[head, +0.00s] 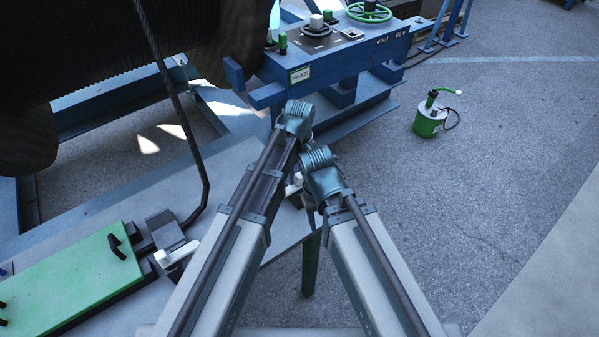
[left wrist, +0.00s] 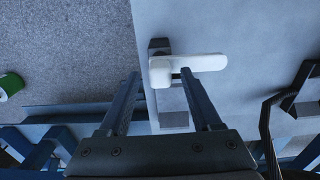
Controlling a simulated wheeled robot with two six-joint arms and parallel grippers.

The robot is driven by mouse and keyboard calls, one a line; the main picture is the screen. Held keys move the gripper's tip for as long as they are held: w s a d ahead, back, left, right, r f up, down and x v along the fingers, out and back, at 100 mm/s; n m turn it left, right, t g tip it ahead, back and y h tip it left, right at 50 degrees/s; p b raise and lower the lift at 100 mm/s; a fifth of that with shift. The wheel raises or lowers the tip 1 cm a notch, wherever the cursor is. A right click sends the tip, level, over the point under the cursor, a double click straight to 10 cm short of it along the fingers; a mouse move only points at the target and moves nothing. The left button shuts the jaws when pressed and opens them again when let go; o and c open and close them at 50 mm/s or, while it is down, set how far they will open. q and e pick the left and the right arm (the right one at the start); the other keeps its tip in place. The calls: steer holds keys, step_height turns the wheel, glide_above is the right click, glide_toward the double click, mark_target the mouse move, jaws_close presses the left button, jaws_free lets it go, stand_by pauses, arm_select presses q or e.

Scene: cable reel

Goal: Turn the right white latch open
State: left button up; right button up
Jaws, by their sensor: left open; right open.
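The right white latch (head: 297,180) shows in part between my two arms in the head view. In the left wrist view the white latch (left wrist: 205,63) lies across a dark block at the edge of the grey plate, its handle pointing right. My left gripper (head: 297,117) is open; in the left wrist view its fingers (left wrist: 160,76) point at the latch, the thick end between the tips, the handle reaching past the right fingertip. I cannot tell whether they touch. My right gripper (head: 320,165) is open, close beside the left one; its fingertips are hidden.
Another white latch (head: 178,254) sits beside a green panel (head: 75,283) at lower left. A blue control stand (head: 335,60) with a green handwheel (head: 369,12) is ahead. A green pump (head: 428,122) stands on open floor at right. The large reel (head: 90,70) fills the upper left.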

arm_select(q)
step_height(320, 180, up, 12)
steer(key=p, duration=1.1)
steer(key=shift+r, duration=0.2)
steer(key=s+a+m, duration=0.4)
steer(key=s+a, duration=0.1)
steer(key=a, duration=0.4)
steer(key=s+a+m, duration=0.3)
steer(key=s+a, duration=0.3)
steer(key=a, duration=0.2)
steer(key=s+d+f+m+b, duration=0.2)
steer(key=d+f+b, duration=0.1)
steer(key=d, duration=0.2)
steer(key=s+d+f+m+y+b, duration=0.1)
steer(key=s+d+f+m+b, duration=0.1)
steer(key=s+d+f+b, duration=0.1)
steer(key=d+f, duration=0.1)
steer(key=d, duration=0.1)
steer(key=shift+s+d+b, duration=0.15)
steer(key=shift+d+b, duration=0.2)
steer(key=shift+d, duration=0.05)
